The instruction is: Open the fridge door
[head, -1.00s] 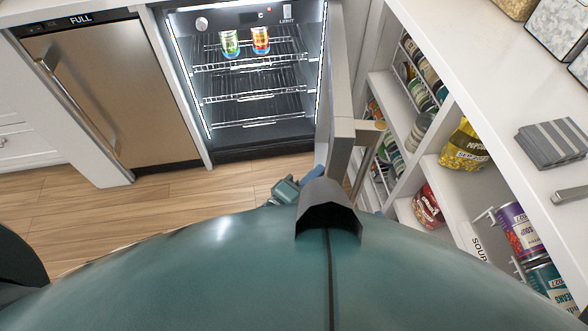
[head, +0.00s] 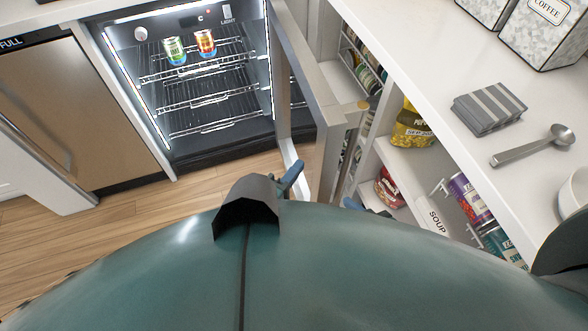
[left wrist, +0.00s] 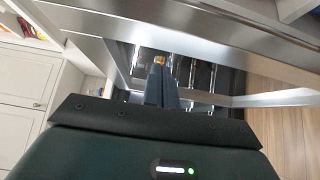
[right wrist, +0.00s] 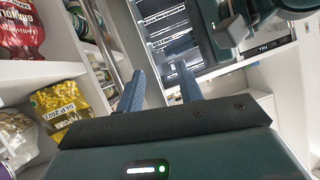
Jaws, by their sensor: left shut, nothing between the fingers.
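The fridge (head: 222,152) is lit inside, and its door (head: 326,115) stands open to the right. The door's inner glass side and steel frame show. My left gripper (head: 296,170) is shut and empty, low beside the inner side of the door; whether it touches is unclear. In the left wrist view its closed fingers (left wrist: 160,62) point at the steel-framed door, with glass behind. My right gripper (right wrist: 158,78) is open and empty in the right wrist view, near a vertical metal bar. In the head view it is mostly hidden by my body.
Two cans (head: 175,50) stand on the top fridge rack. A steel appliance (head: 80,110) is left of the fridge. Right of the door are pantry shelves with a yellow popcorn bag (head: 412,130), below a white counter (head: 430,70). Wood floor (head: 130,215) is clear at left.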

